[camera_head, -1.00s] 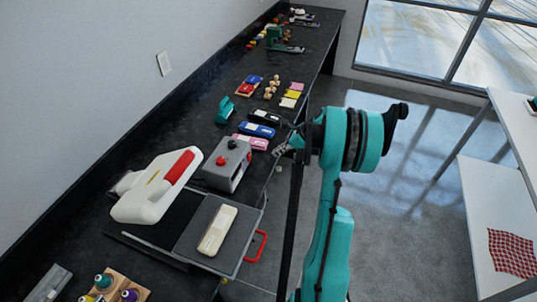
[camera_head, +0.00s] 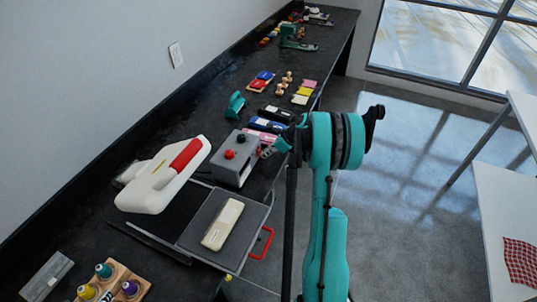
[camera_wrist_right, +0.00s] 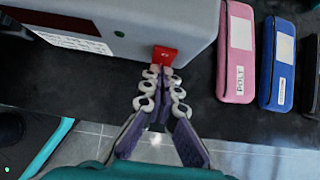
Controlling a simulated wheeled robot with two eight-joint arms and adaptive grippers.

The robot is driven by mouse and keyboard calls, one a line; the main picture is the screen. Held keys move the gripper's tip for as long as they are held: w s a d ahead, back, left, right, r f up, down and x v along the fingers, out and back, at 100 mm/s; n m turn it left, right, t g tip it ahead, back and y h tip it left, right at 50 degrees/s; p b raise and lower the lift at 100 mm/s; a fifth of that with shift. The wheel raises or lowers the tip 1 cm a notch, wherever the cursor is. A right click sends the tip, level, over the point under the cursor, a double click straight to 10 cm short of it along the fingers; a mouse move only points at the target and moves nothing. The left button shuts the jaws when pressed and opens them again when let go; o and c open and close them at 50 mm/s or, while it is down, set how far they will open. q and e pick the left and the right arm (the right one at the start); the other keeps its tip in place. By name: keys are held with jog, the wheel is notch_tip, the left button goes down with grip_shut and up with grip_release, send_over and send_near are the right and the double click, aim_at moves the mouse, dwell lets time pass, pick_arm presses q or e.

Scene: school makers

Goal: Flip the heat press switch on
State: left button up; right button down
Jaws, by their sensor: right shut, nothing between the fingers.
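The heat press has a white body with a red handle (camera_head: 186,154) and a grey control box (camera_head: 228,172) with a red and a black knob on top. In the right wrist view the grey box (camera_wrist_right: 130,30) fills the top, and a red switch (camera_wrist_right: 165,55) sits on its lower edge. My right gripper (camera_wrist_right: 162,73) is shut and empty, its fingertips right at the switch; I cannot tell if they touch it. In the head view my right gripper (camera_head: 266,151) is beside the box's right side. My left gripper is not in view.
Pink (camera_wrist_right: 236,50) and blue (camera_wrist_right: 277,62) cases lie right of the box. A grey platen (camera_head: 198,218) with a cream object (camera_head: 222,224) and a red pull handle (camera_head: 262,243) are nearer. Thread spools (camera_head: 104,270) stand at the front. Open floor lies right of the bench.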

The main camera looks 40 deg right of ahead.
jog(key=shift+w+a+f, duration=0.1)
jog(key=shift+w+f, duration=0.1)
jog(key=shift+w, duration=0.05)
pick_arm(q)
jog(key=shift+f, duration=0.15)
pick_arm(e)
jog(key=shift+r, duration=0.2)
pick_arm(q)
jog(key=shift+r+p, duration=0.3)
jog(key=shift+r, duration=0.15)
pick_arm(e)
jog(key=shift+r, duration=0.75)
jog(key=shift+s, duration=0.2)
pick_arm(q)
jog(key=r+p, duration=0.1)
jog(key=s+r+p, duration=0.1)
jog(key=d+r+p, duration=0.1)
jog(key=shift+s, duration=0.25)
pick_arm(e)
jog(key=s+d+f+v, duration=0.1)
jog(key=v, duration=1.1)
jog(key=shift+s+d, duration=0.2)
jog(key=shift+s, duration=0.35)
